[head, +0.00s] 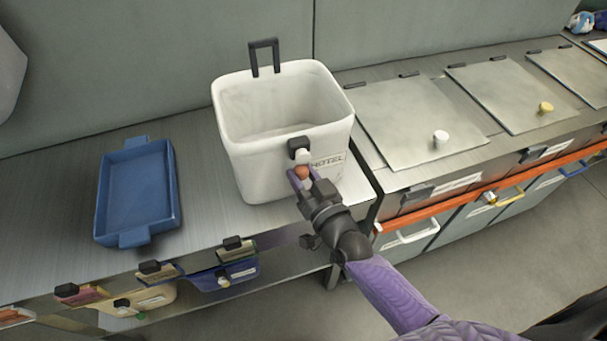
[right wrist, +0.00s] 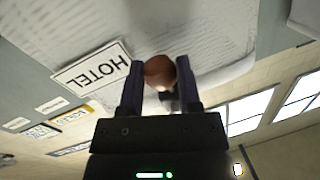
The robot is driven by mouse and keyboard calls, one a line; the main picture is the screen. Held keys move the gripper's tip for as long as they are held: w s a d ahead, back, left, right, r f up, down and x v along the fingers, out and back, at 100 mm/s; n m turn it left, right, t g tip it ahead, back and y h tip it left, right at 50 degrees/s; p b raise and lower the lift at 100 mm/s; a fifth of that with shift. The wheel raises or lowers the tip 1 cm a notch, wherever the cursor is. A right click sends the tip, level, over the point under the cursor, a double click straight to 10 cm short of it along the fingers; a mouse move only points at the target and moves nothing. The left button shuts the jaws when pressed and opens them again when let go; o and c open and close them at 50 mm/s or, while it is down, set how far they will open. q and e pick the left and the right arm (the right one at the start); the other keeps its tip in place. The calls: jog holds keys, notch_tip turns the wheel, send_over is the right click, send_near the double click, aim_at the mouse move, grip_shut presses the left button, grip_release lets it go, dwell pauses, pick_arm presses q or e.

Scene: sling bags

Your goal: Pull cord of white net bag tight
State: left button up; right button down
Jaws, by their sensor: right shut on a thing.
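A white, open-topped bag or bin (head: 248,165) with a HOTEL label (head: 328,161) stands on the metal counter. The label also shows in the right wrist view (right wrist: 92,69). My right gripper (head: 301,178) is at the bag's front face, shut on a small brown ball (head: 303,171). The ball sits between both fingers in the right wrist view (right wrist: 159,72). A black clip with a whitish piece (head: 299,147) is just above the ball on the bag's front rim. I cannot make out a cord. My left gripper is not in view.
A black upright loop (head: 264,56) stands at the bag's back rim. A blue tray (head: 138,192) lies to the left on the counter (head: 195,195). Lidded bins with knobs (head: 420,112) line the right. Several small bags (head: 228,276) hang at the counter's front edge.

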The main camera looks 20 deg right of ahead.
dwell(0.7)
dwell(0.3)
notch_tip(320, 180, down, 7)
jog(key=b, duration=0.5)
jog(key=shift+f+b, duration=0.15)
jog(key=shift+b, duration=0.15)
jog(key=shift+c, duration=1.4)
grip_release()
jog(key=shift+r, duration=0.2)
